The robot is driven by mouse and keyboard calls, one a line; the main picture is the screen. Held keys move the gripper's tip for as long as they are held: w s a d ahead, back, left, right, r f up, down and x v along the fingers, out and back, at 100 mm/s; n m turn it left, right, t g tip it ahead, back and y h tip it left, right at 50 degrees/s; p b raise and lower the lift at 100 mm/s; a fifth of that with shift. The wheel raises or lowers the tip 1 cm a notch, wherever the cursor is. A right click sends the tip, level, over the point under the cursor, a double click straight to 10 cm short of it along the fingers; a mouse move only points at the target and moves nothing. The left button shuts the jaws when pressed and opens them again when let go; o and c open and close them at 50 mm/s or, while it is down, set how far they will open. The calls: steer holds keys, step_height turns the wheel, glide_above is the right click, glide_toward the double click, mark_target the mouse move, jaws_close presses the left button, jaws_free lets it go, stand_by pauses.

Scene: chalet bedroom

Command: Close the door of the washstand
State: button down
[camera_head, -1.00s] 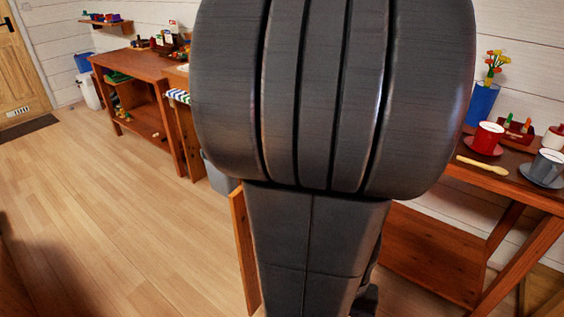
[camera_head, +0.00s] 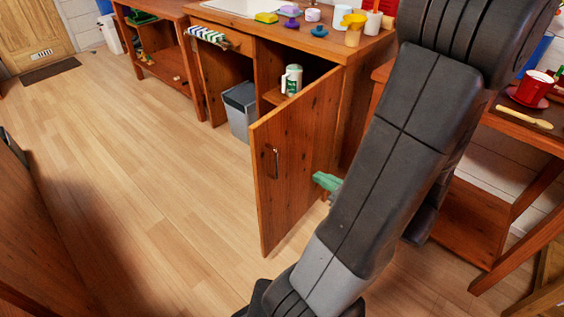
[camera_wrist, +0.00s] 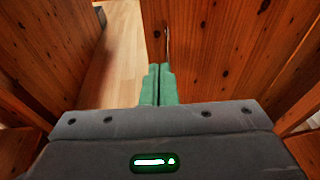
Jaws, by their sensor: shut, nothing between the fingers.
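The washstand (camera_head: 352,62) is a reddish wooden cabinet at the upper middle of the head view. Its wooden door (camera_head: 292,150) stands wide open, jutting into the room, with a metal handle (camera_head: 276,163) on the visible face. My gripper (camera_head: 318,179) has green fingers, which overlap the door's right edge in the head view. In the wrist view the fingers (camera_wrist: 159,84) are together and empty, pointing at a wooden panel, likely the door (camera_wrist: 225,50), with a thin upright handle-like part above them. Whether they touch it is unclear.
A grey bin (camera_head: 240,108) and a white-green container (camera_head: 291,79) are in the open washstand. Cups and small things crowd its top. A table with a red cup (camera_head: 534,86) stands right. Open floor (camera_head: 140,170) lies left of the door.

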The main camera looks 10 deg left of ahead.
mark_target(277, 152)
steer(key=shift+m+t, duration=0.4)
steer(key=b+x, duration=0.1)
steer(key=x, duration=0.3)
steer(key=b+x, duration=0.1)
steer(key=x, duration=0.4)
steer(key=b+x, duration=0.1)
steer(key=x, duration=0.4)
steer(key=shift+w+d+f, duration=0.2)
steer(key=shift+d+f, duration=0.05)
steer(key=shift+f, duration=0.05)
steer(key=shift+w+a, duration=0.35)
